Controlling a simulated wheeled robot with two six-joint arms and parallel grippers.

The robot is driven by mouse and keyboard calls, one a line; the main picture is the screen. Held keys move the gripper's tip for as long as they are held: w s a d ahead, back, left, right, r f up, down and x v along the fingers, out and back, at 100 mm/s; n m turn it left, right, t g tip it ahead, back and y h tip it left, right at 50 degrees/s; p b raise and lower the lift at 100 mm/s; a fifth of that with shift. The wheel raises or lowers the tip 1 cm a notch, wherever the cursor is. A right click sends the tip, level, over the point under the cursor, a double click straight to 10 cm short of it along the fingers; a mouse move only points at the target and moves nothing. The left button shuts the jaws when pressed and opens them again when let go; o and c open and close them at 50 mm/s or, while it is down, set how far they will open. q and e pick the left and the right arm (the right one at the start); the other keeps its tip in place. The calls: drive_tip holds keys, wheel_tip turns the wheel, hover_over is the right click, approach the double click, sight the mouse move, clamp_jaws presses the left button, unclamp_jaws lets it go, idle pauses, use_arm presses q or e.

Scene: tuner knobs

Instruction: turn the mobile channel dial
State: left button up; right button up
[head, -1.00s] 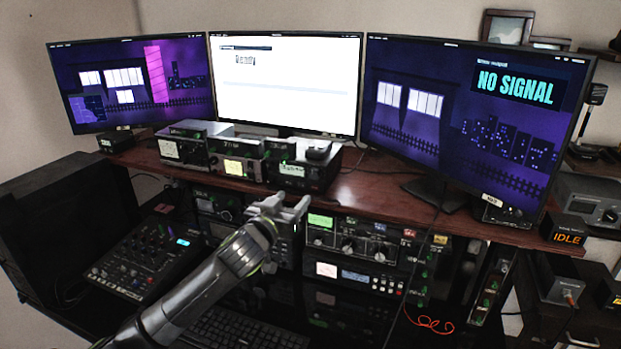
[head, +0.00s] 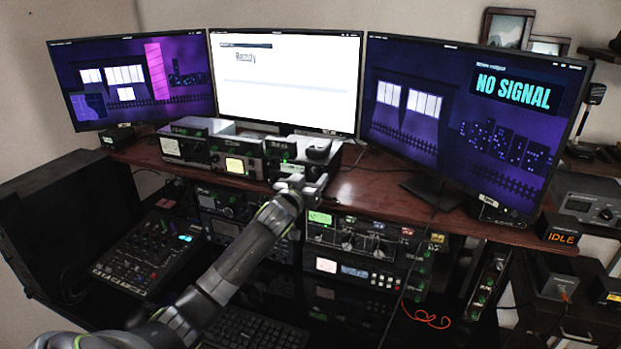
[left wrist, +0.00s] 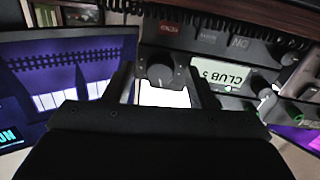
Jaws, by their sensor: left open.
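The black mobile radio (head: 290,171) stands on the red-brown shelf below the white screen. Its front shows upside down in the left wrist view, with a lit display (left wrist: 222,72) reading "CLUB 5". A dark round dial (left wrist: 160,70) sticks out of that front beside the display. My left gripper (head: 305,181) is in front of the radio, and its open fingers (left wrist: 162,82) stand either side of the dial in the left wrist view. I cannot tell whether either finger touches it. In the head view my gripper hides the dial. My right gripper is not in view.
More radios (head: 235,155) stand left of the mobile radio. Rack units (head: 365,235) fill the space under the shelf (head: 380,190). A large right screen (head: 470,120) stands nearby. A mixer (head: 150,250) and a keyboard (head: 240,330) are lower down.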

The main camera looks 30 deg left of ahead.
use_arm(q)
drive_tip(key=shift+c, duration=0.3)
drive_tip(key=c, duration=0.9)
drive_tip(key=shift+r+m+p, duration=0.15)
drive_tip(key=shift+m+p, duration=0.75)
drive_tip(key=shift+m, duration=0.4)
drive_tip(key=m+p, duration=0.2)
drive_tip(key=m, duration=0.1)
drive_tip(key=m+p, duration=0.2)
drive_tip(key=m, duration=0.2)
drive_tip(key=shift+g, duration=0.4)
drive_tip(key=shift+m+p, duration=0.6)
drive_tip(key=shift+m, duration=0.3)
